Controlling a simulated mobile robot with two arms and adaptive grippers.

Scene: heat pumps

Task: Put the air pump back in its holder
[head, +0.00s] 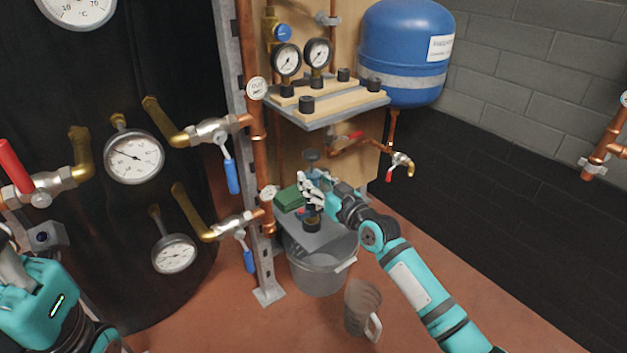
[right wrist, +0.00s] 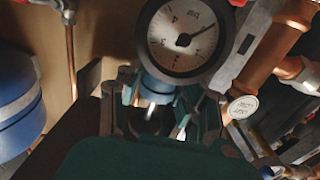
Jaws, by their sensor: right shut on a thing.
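The air pump appears to be the slim upright thing with a dark round top (head: 311,155) and a black foot. My right gripper (head: 313,190) is shut on it at mid-height, below the gauge shelf. I cannot make out the holder. My left arm shows at the lower left, its fingers not clear.
The gauge shelf (head: 330,117) overhangs the right gripper. A copper pipe (head: 258,150) and steel post stand to its left. A green box (head: 290,198) lies beside it. The bucket (head: 318,275) and a mug-like container (head: 362,308) are below. A blue tank (head: 405,45) hangs at the upper right.

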